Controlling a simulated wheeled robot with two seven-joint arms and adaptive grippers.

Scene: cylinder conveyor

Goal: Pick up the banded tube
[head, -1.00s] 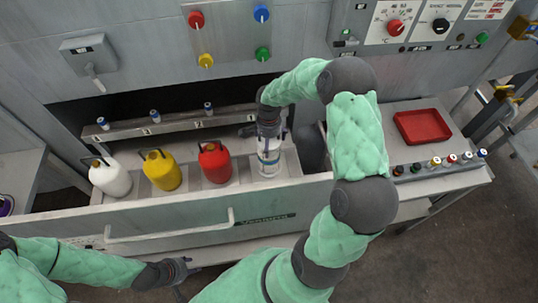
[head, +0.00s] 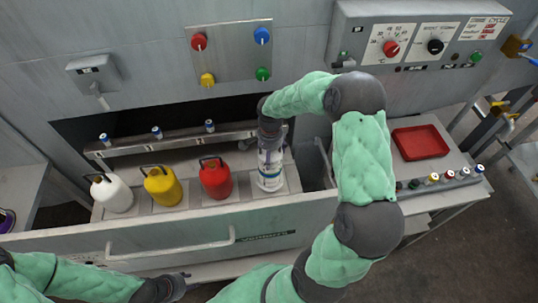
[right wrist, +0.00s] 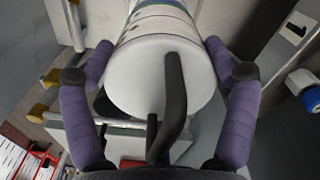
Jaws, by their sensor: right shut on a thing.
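The banded tube (head: 270,168) is a white cylinder with dark bands and print, upright in the right-hand place of the open drawer (head: 185,232). My right gripper (head: 271,134) reaches down from above and is shut around its upper part. In the right wrist view the tube (right wrist: 163,75) shows its white end with a dark handle-like bar before it, between the purple fingers. Whether its base touches the drawer floor I cannot tell. My left gripper (head: 182,285) is low at the bottom edge, apart from everything; its jaws are too small to read.
White (head: 112,193), yellow (head: 162,187) and red (head: 215,180) handled containers stand in a row left of the tube. A rail (head: 180,140) with small blue-topped knobs runs behind. A red tray (head: 420,142) lies on the right-hand bench.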

